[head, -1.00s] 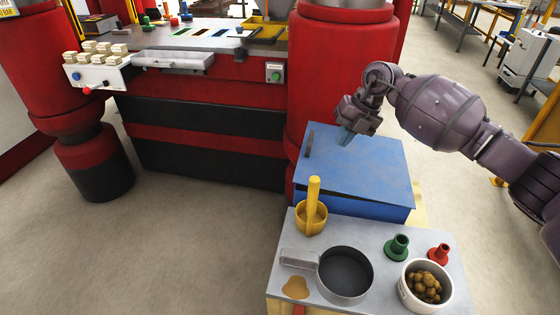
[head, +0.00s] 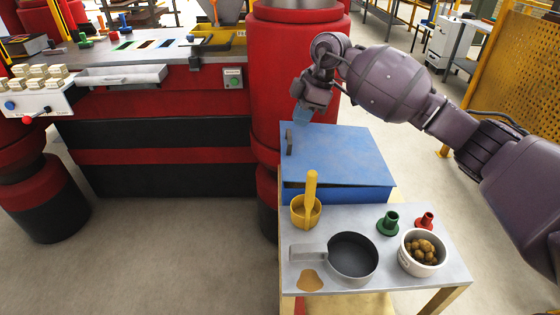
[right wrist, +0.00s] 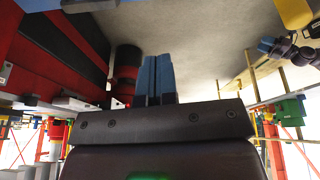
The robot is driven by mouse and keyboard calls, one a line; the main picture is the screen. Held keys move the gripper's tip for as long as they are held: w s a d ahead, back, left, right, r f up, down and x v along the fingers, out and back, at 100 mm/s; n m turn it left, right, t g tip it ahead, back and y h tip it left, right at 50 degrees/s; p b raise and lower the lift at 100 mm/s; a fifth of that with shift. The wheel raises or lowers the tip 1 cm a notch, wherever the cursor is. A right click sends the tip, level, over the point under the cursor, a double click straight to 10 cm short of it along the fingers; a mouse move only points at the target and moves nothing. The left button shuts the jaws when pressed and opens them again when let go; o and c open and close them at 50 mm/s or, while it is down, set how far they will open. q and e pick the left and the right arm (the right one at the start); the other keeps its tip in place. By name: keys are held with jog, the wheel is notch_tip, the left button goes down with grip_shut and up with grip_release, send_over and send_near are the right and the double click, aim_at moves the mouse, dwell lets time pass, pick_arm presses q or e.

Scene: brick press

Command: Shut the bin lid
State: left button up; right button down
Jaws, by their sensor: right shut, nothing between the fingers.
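A dark handle (head: 289,142) is on the lid's left side. My right gripper (head: 301,115) is shut and empty at the lid's back left corner; contact is unclear. Its blue fingers (right wrist: 155,80) are together in the right wrist view. A dark part with blue tips (right wrist: 275,46) there looks like my left gripper.
The small table (head: 440,255) in front holds a grey pan (head: 352,257), a yellow cup (head: 305,212), a green piece (head: 388,224), a red piece (head: 425,221) and a white bowl (head: 421,262) of brown lumps. A red press column (head: 290,70) stands close behind the bin.

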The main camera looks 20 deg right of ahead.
jog(key=m, duration=0.1)
jog(key=b, duration=0.2)
send_near(283, 169)
jog(key=shift+m, duration=0.3)
jog(key=x, duration=0.6)
jog(key=shift+a+f, duration=0.15)
jog(key=shift+f, duration=0.3)
